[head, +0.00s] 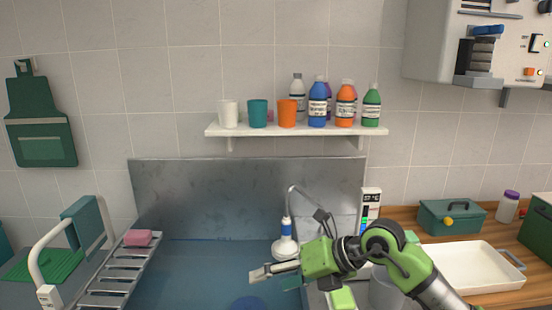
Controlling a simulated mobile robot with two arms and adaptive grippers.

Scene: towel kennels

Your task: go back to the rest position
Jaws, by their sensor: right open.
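My right gripper (262,272) is in the head view, low and right of the middle. Its green arm comes in from the lower right. It is open, points left above the blue-grey basin (200,265), and I see nothing held in it. My left gripper is not in view.
A wall shelf (235,131) holds cups and several bottles. A metal rack (118,280) with a pink sponge (138,238) lies left of the basin. A white tray (470,266) and a green box (452,217) sit on the wooden counter at right.

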